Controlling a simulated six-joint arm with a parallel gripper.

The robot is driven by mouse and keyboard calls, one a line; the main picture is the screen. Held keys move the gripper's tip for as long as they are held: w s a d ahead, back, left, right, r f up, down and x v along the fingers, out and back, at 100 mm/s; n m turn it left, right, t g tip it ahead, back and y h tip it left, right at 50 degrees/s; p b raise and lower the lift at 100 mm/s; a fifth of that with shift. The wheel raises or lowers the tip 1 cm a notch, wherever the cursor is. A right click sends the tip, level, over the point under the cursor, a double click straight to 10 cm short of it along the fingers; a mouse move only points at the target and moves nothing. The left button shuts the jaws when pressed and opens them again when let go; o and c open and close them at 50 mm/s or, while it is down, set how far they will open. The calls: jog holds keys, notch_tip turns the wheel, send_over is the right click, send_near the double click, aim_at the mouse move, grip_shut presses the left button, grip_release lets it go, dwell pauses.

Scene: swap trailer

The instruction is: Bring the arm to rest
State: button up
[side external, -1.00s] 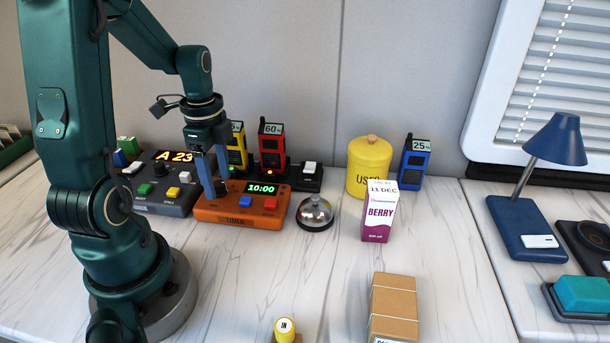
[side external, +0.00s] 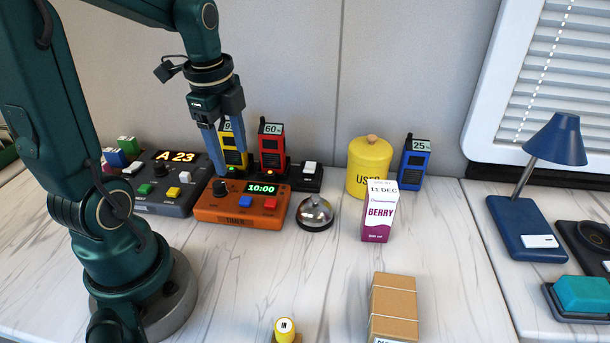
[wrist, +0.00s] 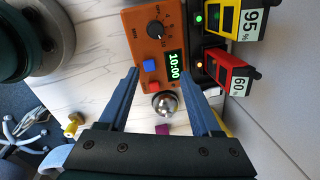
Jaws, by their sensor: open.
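My gripper (side external: 230,172) is open with nothing between its blue fingers. In the side view it hangs above and behind the orange timer (side external: 212,212), whose display reads 10:00. In the wrist view the gripper's two fingers (wrist: 168,88) stand apart. The timer (wrist: 143,45) and a silver bell (wrist: 164,104) show beyond the fingertips. The gripper appears clear of the timer, though the exact gap is hard to tell.
Behind the timer stand a yellow radio (side external: 235,160) and a red radio (side external: 272,148). A grey call panel (side external: 160,196) is to the left. A yellow USED canister (side external: 368,175), a BERRY carton (side external: 379,212) and a blue radio (side external: 415,162) are to the right. The front middle counter (side external: 250,275) is clear.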

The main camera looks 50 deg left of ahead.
jog(key=s+d+r+n+t, duration=0.1)
jog(key=s+d+n+t, duration=0.1)
jog(key=d+n, duration=0.4)
jog(key=s+d+r+n+t, duration=0.2)
jog(key=d+n, duration=0.4)
jog(key=d, duration=0.1)
jog(key=shift+s+r+h, duration=0.25)
jog(key=shift+s+h, duration=0.05)
jog(key=shift+h, duration=0.1)
